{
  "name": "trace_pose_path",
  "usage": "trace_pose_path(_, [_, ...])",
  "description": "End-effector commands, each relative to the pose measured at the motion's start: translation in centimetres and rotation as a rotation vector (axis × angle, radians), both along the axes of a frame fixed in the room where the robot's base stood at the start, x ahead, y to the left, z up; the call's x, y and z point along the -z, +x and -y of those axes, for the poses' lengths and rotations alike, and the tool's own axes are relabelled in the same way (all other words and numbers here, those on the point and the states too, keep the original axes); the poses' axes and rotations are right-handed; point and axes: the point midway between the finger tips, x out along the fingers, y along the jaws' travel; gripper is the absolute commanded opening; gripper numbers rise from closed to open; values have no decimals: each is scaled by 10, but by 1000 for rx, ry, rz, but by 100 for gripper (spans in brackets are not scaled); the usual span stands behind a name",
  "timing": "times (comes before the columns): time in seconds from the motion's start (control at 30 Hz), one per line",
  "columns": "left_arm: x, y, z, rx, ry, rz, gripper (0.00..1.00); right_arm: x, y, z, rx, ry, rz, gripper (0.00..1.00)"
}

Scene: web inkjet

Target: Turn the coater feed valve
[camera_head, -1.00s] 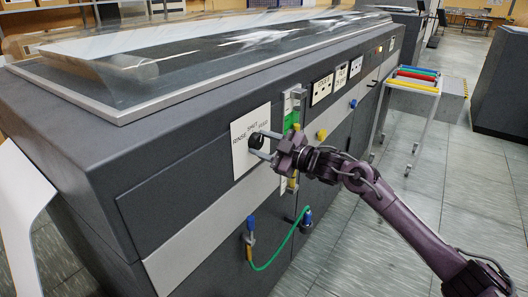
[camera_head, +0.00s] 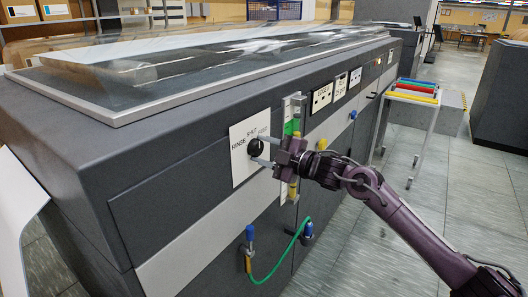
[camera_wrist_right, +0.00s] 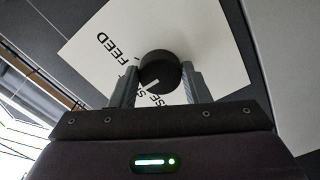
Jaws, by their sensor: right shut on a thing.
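The coater feed valve is a round black knob (camera_head: 255,147) on a white plate (camera_head: 239,168) lettered RINSE, SHUT and FEED, on the machine's front. My right gripper (camera_head: 260,149) reaches it from the right, one finger above and one below. In the right wrist view, the two fingers (camera_wrist_right: 160,85) are shut on opposite sides of the knob (camera_wrist_right: 160,66). A white pointer mark on the knob faces the lower left there, away from the word FEED. The lettering below the knob is partly hidden by the gripper. My left gripper is not in view.
The grey machine (camera_head: 150,203) fills the left and middle. A green hose (camera_head: 279,270) with blue fittings hangs below my right gripper. A small cart (camera_head: 415,97) with coloured bars stands further back. The floor (camera_head: 470,190) to the right is clear.

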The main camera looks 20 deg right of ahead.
Motion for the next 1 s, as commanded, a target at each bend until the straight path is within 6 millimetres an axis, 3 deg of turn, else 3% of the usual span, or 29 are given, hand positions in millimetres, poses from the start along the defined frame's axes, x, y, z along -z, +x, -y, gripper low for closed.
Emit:
trace_pose_path(0.2, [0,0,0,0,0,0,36,2,0,0,-2,-1,-5,20])
trace_pose_path(0.23, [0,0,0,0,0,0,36,2,0,0,-2,-1,-5,46])
trace_pose_path(0.37, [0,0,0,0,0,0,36,2,0,0,-1,-1,-4,63])
trace_pose_path(0.73, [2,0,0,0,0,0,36,2,-5,6,2,-1,-2,64])
trace_pose_path(1.0, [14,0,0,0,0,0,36,5,-41,33,1,-5,-4,64])
